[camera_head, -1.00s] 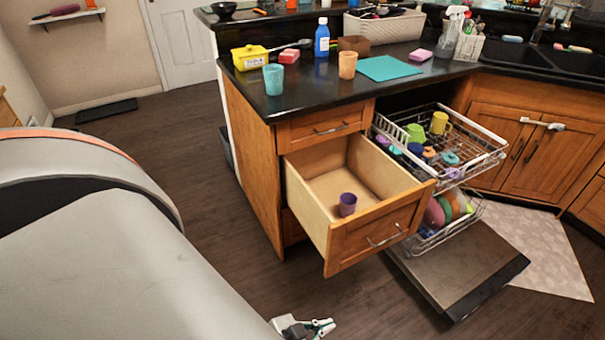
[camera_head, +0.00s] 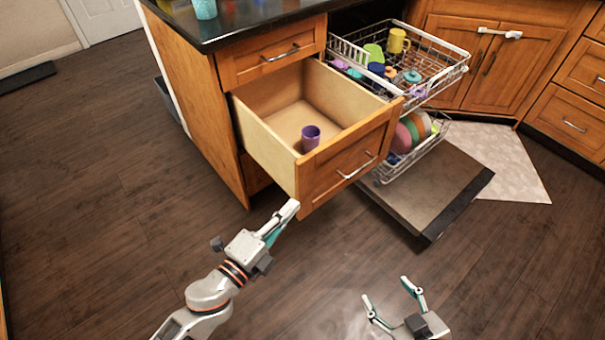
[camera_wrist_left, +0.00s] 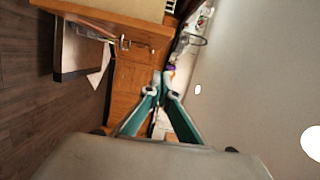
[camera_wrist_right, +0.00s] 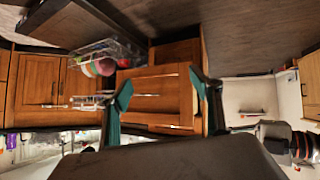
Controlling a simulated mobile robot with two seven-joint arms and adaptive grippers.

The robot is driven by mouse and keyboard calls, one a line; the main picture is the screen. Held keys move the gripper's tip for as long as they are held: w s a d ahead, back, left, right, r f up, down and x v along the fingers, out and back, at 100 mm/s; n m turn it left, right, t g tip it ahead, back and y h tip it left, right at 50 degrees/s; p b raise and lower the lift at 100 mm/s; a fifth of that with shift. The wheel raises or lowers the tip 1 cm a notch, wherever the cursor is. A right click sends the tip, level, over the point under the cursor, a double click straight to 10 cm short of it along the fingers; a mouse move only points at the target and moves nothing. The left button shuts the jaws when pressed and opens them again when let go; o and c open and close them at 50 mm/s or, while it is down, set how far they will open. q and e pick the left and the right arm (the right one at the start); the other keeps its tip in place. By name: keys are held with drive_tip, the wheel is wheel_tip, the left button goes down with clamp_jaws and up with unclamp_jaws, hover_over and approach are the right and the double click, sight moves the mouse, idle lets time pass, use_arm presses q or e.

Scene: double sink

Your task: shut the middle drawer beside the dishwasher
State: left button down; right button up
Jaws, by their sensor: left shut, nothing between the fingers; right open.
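The middle drawer (camera_head: 347,172) is pulled far out of the wooden cabinet and holds a purple cup (camera_head: 310,138). Its front carries a metal bar handle (camera_head: 357,168). The open dishwasher (camera_head: 432,186) is just right of it. My left gripper (camera_head: 288,214) is shut and empty at the lower left corner of the drawer front; whether it touches, I cannot tell. My right gripper (camera_head: 388,288) is open and empty, low over the floor in front of the drawer. The drawer front also shows between its fingers in the right wrist view (camera_wrist_right: 155,92).
The dishwasher's upper rack (camera_head: 440,62) and lower rack (camera_head: 410,150) are pulled out with dishes, close to the drawer's right side. The top drawer (camera_head: 272,55) is shut under the black counter (camera_head: 240,25). The floor in front and to the left is clear.

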sight(306, 172)
use_arm(q)
drive_tip(key=shift+m, duration=0.3)
drive_tip(key=w+d, duration=0.1)
drive_tip(key=w, duration=0.2)
drive_tip(key=w+d, duration=0.2)
drive_tip(key=w, duration=0.2)
drive_tip(key=w+d, duration=0.1)
drive_tip(key=w, duration=0.3)
drive_tip(key=shift+d+r, duration=0.1)
drive_tip(key=shift+d, duration=0.1)
use_arm(e)
drive_tip(key=shift+a+r, duration=0.1)
